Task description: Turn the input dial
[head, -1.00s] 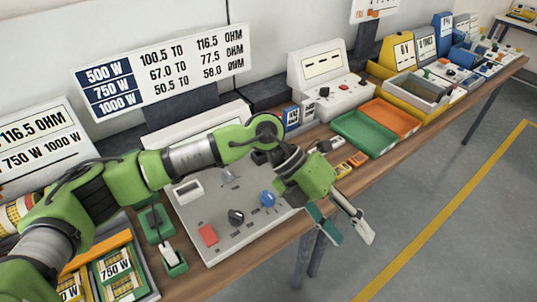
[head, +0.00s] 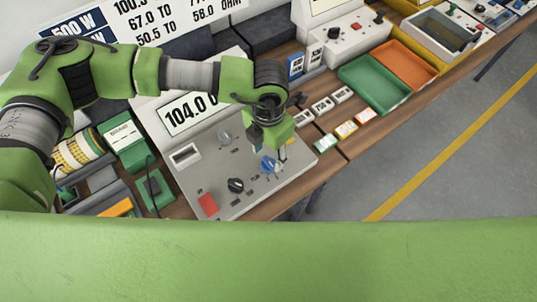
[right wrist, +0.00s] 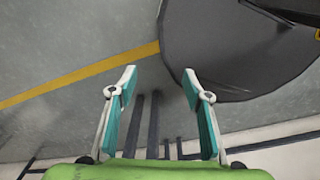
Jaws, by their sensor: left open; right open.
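The grey control panel (head: 245,205) lies on the workbench in the head view. It carries a blue dial (head: 268,164), a black dial (head: 236,185), a pale grey dial (head: 224,136) and a red button (head: 208,205). Which one is the input dial I cannot tell from labels. My left gripper (head: 270,152) points down just above the blue dial, open; contact cannot be made out. My right gripper (right wrist: 158,82) is open and empty above the floor in the right wrist view.
Small labelled blocks (head: 322,107) lie right of the panel, with a green tray (head: 372,85) and an orange tray (head: 405,62) beyond. A green fixture with a black part (head: 154,188) stands left. My green arm covers the bottom of the head view.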

